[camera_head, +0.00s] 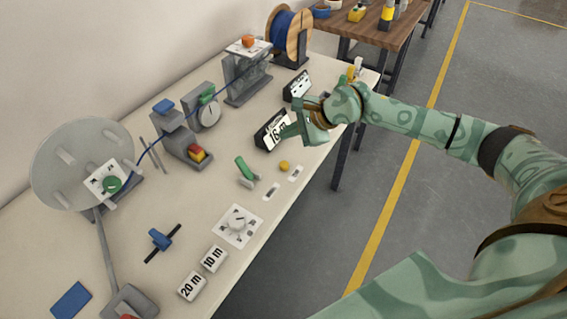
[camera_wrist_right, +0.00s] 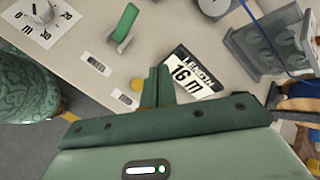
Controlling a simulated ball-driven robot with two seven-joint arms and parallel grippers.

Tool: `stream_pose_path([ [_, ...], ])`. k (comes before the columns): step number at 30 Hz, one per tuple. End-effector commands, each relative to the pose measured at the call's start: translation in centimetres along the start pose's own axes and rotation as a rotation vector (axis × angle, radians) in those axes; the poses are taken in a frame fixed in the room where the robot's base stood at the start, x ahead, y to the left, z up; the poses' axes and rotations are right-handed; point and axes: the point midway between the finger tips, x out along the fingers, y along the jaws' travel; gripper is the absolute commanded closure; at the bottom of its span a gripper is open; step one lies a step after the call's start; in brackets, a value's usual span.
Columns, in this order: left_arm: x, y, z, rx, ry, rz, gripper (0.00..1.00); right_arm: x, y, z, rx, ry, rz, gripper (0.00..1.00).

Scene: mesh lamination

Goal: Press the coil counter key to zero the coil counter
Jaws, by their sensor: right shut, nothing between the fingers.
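A black-framed display (camera_head: 270,131) reading 16 m stands on the bench; in the right wrist view this display (camera_wrist_right: 192,78) reads LENGTH 16 m. A second, smaller display (camera_head: 297,86) stands behind it, its text too small to read. A round yellow button (camera_head: 284,166) lies in front of the length display; it is partly hidden by my fingers in the right wrist view (camera_wrist_right: 137,84). No label shows which part is the coil counter key. My right gripper (camera_head: 286,131) is shut and empty, its fingertips beside the length display. My left gripper is out of view.
A green lever (camera_head: 245,170) and white label plates (camera_head: 271,192) lie near the button. A dial (camera_head: 238,225) and cards marked 10 m (camera_head: 213,259) and 20 m (camera_head: 191,286) are nearer. A blue spool (camera_head: 288,34) stands at the back. The bench's right edge is close.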

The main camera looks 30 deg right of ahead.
Motion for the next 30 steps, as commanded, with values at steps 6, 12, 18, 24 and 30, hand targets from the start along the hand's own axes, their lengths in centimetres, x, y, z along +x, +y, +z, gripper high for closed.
stream_pose_path([
  [6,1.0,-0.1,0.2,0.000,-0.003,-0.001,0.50,1.0,0.7,-0.7,0.002,0.000,0.001,1.00],
  [12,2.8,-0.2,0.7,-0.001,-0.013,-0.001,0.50,2.9,2.1,-2.1,0.004,0.000,0.003,1.00],
  [18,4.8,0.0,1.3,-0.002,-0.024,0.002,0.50,4.9,3.6,-3.6,0.004,0.000,0.003,1.00],
  [24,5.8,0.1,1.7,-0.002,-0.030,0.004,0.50,6.0,4.4,-4.4,0.003,0.000,0.001,1.00],
  [30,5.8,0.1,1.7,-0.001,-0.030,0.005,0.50,6.1,4.4,-4.4,0.002,-0.001,-0.001,1.00],
])
